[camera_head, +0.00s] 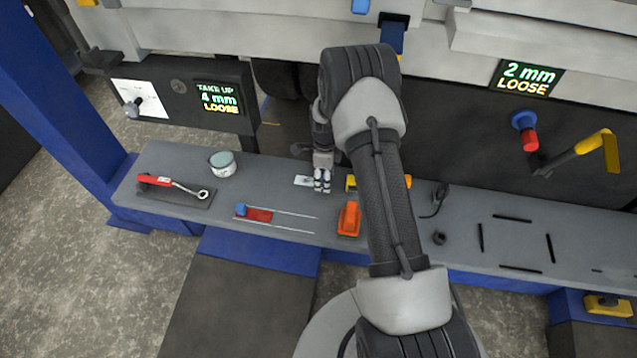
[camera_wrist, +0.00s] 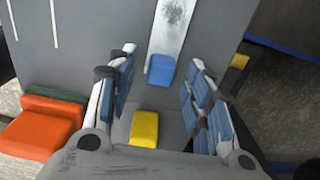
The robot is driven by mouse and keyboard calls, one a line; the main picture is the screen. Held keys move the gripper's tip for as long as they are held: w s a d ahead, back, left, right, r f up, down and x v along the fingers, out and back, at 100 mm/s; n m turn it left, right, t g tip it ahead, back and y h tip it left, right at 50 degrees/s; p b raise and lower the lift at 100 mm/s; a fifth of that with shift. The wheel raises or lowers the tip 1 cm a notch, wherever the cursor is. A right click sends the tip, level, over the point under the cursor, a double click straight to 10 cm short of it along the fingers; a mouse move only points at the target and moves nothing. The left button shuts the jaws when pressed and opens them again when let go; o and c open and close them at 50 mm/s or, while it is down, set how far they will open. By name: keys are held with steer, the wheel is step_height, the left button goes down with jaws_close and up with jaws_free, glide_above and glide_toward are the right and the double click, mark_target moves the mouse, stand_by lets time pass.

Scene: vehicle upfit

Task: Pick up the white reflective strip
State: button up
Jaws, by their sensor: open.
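The white reflective strip (camera_wrist: 174,28) lies on the grey bench top in the wrist view, scuffed at its far end. A blue tab (camera_wrist: 161,70) sits at its near end. Part of the strip (camera_head: 303,180) shows in the head view, just left of my gripper (camera_head: 322,187); the rest is hidden behind the gripper. In the wrist view my gripper (camera_wrist: 162,58) is open, with one finger on each side of the blue tab. The fingers appear apart from the tab, and nothing is held. I cannot tell the height of the fingertips above the bench.
A yellow block (camera_wrist: 144,128) lies near the gripper's base in the wrist view. An orange block (camera_head: 348,219) stands nearby on the bench (camera_head: 465,240). A red piece with a blue block (camera_head: 257,214), a tin (camera_head: 222,164) and a red-handled wrench (camera_head: 160,181) lie left.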

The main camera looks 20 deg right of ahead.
steer(key=shift+f, duration=0.55)
steer(key=shift+c, duration=0.3)
steer(key=c, duration=0.8)
steer(key=shift+r, duration=0.15)
